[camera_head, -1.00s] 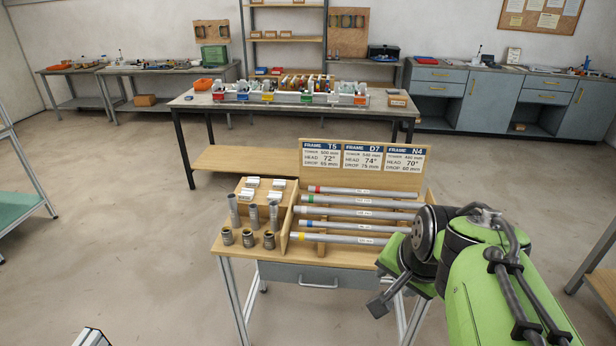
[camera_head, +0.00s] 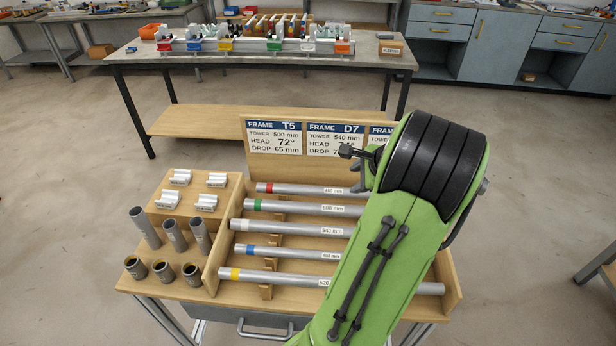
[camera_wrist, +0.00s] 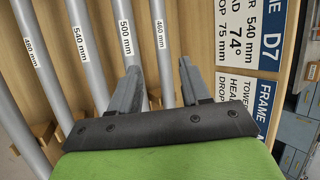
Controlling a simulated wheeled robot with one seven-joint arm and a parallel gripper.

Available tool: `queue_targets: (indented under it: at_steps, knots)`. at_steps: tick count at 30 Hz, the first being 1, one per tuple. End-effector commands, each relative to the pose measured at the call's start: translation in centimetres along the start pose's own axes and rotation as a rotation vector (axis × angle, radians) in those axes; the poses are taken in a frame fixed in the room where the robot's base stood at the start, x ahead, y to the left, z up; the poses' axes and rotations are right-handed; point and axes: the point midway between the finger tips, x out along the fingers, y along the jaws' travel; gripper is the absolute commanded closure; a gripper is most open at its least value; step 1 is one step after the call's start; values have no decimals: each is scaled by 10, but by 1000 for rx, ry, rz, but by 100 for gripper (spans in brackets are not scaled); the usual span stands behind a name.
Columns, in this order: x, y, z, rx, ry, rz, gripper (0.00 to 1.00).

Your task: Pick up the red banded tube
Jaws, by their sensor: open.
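The red banded tube (camera_head: 310,189) lies in the back slot of the wooden rack (camera_head: 232,240), its red band near the left end and its right part hidden behind my arm. In the wrist view it is the tube labelled 460 mm (camera_wrist: 160,40), nearest the sign boards; its red band is out of that picture. My gripper (camera_wrist: 158,75) is open and empty. Its two fingers appear on either side of this tube in the wrist view; I cannot tell how far above it they are. In the head view the gripper is mostly hidden by my arm.
Green (camera_head: 300,207), white (camera_head: 290,228), blue (camera_head: 285,252) and yellow banded (camera_head: 270,276) tubes lie parallel in front. A sign board (camera_head: 274,137) stands close behind the rack. Short grey cylinders (camera_head: 145,227) and white blocks (camera_head: 180,176) stand left.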

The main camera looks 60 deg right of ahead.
Motion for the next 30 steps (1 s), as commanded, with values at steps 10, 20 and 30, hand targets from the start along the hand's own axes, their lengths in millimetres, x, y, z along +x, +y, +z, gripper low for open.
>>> queue_targets:
  at_steps: [10, 20, 30]
  knots:
    - [55, 3, -8, 31, -4, -7, 53]
    - [111, 1, -9, 30, -1, -9, 53]
    - [159, 3, -12, 30, 1, -9, 53]
